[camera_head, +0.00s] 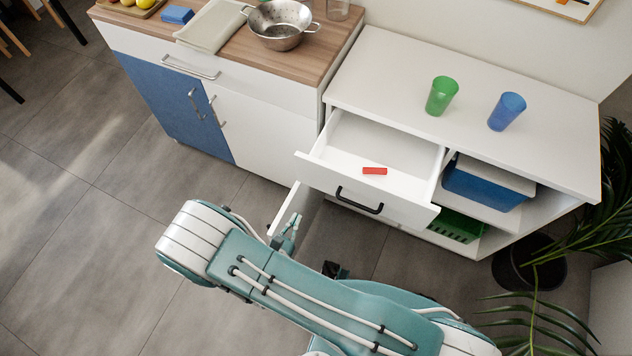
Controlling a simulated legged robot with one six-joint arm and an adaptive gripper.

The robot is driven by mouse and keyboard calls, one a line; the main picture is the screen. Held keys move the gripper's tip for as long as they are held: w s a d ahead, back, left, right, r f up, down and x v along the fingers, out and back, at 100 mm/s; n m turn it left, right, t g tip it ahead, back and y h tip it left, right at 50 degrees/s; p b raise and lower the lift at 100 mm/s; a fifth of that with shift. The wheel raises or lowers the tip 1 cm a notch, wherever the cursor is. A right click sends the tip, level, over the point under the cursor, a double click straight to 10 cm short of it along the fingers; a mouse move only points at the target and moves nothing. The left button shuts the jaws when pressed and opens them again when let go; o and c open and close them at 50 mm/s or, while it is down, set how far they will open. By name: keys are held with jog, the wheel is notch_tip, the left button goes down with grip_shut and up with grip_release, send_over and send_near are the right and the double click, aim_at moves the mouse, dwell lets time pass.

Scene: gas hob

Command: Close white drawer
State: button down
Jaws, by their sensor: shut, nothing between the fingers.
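The white drawer (328,178) is pulled out of the upper left of the low white cabinet. Its front carries a black bar handle (360,200). A red block (374,171) lies inside it. My gripper (296,218) is below and left of the drawer front in the picture, apart from the handle. Its fingers are shut and empty, and its base is hidden behind my arm. A second white panel (287,208) stands out below the drawer, beside my gripper. I cannot tell whether it is a door or a lower drawer.
A green cup (441,96) and a blue cup (507,111) stand on the cabinet top (400,70). A blue bin (487,184) and a green basket (455,226) sit in the right shelves. A potted plant (530,262) stands at the right. Grey floor (90,240) is clear at left.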

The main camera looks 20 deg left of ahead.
aim_at(318, 177)
jog(key=w, duration=0.8)
jog(key=w+d, duration=0.1)
jog(key=w, duration=0.3)
